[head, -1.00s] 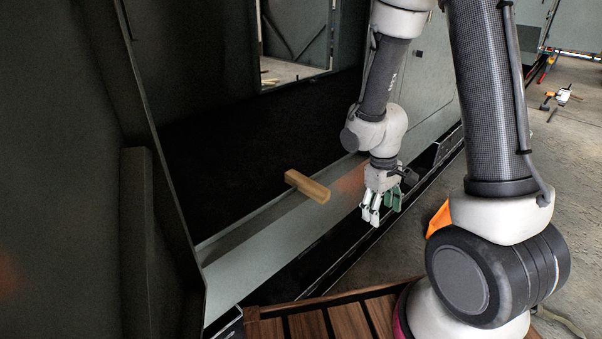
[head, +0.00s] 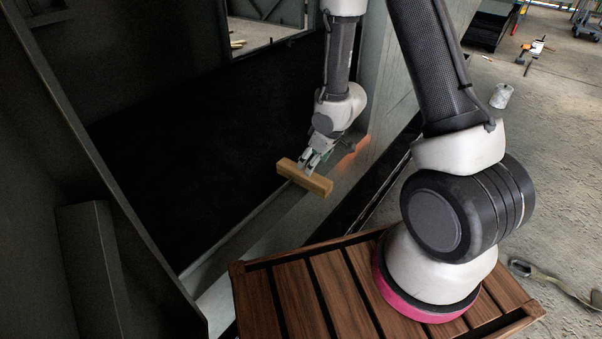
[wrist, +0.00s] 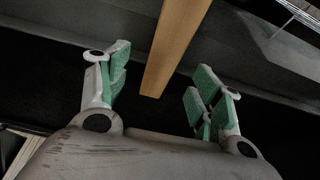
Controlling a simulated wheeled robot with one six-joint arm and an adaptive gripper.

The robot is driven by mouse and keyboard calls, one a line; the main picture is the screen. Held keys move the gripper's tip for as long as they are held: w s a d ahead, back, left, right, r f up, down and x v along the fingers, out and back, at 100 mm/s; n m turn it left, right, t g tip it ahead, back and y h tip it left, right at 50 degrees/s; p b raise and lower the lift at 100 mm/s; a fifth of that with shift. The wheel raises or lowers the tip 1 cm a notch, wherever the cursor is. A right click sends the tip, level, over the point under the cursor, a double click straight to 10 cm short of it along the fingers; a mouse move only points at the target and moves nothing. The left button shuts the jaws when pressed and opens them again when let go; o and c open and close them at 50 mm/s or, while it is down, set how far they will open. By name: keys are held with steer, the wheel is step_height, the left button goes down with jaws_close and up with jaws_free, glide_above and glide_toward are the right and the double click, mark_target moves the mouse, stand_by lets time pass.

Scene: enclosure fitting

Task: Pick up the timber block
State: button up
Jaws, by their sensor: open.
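The timber block (head: 304,178) is a light brown, long rectangular piece. In the head view it lies across the grey ledge of the enclosure, one end sticking out over the dark interior. My gripper (head: 316,160) is just behind it in the head view, close to its middle. In the wrist view the block (wrist: 174,45) runs down from the top edge, its near end between the two spread green-padded fingers of my gripper (wrist: 160,88). The fingers stand apart from the block on both sides. Whether the fingertips reach around it is unclear.
The grey ledge (head: 233,237) runs diagonally beside the dark enclosure floor (head: 170,150). A grey wall panel (head: 385,75) stands right of my gripper. A slatted wooden platform (head: 295,290) is in front. Concrete floor with a white can (head: 501,96) lies to the right.

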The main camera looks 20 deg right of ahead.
mark_target(304, 177)
steer(key=shift+w+a+f, duration=0.15)
steer(key=shift+w+a, duration=0.05)
steer(key=x, duration=0.7)
steer(key=shift+a+f, duration=0.2)
steer(key=shift+a, duration=0.15)
steer(key=shift+c, duration=0.2)
steer(key=c, duration=1.2)
steer(key=shift+r, duration=0.15)
